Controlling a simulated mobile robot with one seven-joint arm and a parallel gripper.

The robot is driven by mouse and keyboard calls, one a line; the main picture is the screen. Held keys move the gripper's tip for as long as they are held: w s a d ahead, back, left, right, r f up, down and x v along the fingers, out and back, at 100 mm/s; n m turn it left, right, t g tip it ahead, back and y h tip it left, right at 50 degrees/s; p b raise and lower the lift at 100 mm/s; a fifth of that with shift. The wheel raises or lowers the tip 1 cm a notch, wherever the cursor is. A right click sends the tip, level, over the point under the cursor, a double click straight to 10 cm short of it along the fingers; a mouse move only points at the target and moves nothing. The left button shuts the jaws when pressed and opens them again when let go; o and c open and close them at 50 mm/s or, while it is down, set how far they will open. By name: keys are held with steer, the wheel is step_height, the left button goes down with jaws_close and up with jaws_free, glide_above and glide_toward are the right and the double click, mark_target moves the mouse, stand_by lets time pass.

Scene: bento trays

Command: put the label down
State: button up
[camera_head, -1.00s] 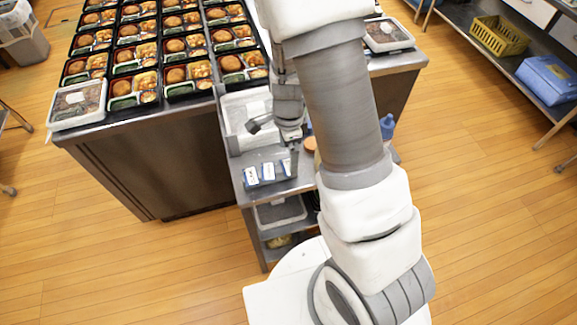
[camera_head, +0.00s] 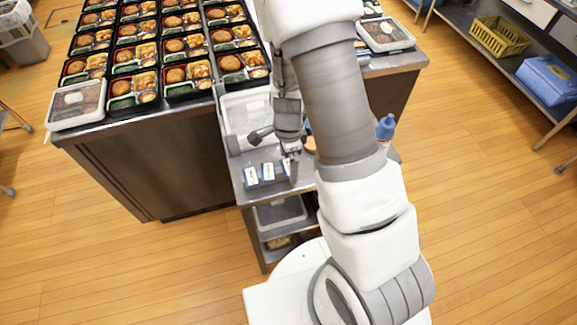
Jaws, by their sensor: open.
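Small white labels stand in a row in a blue-grey holder on the steel cart. The left label (camera_head: 251,176) and the middle label (camera_head: 268,172) show clearly. A third at the right end is partly covered by my gripper. My gripper (camera_head: 291,153) is open and points down just above the right end of the row. Its fingertips are small and partly hidden, and I cannot tell whether they touch the label there.
A white tray (camera_head: 236,137) lies behind the labels on the cart. A blue-capped bottle (camera_head: 386,127) stands right of my arm. Several filled bento trays cover the steel table at the left. A lidded container (camera_head: 76,104) sits on its front corner.

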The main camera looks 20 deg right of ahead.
mark_target(288, 166)
steer(key=c, duration=1.4)
step_height(288, 166, up, 5)
steer(key=shift+w+r+p, duration=0.1)
steer(key=shift+p, duration=0.4)
steer(key=s+r+b, duration=0.1)
steer(key=s+r, duration=0.1)
steer(key=s, duration=0.2)
steer(key=s+d+r+b, duration=0.1)
steer(key=s+r, duration=0.1)
steer(key=s, duration=0.1)
steer(key=s+r+b, duration=0.1)
steer(key=s+r, duration=0.1)
steer(key=s, duration=0.2)
steer(key=shift+s+d+b, duration=0.25)
steer(key=shift+s+b, duration=0.05)
steer(key=shift+b, duration=0.1)
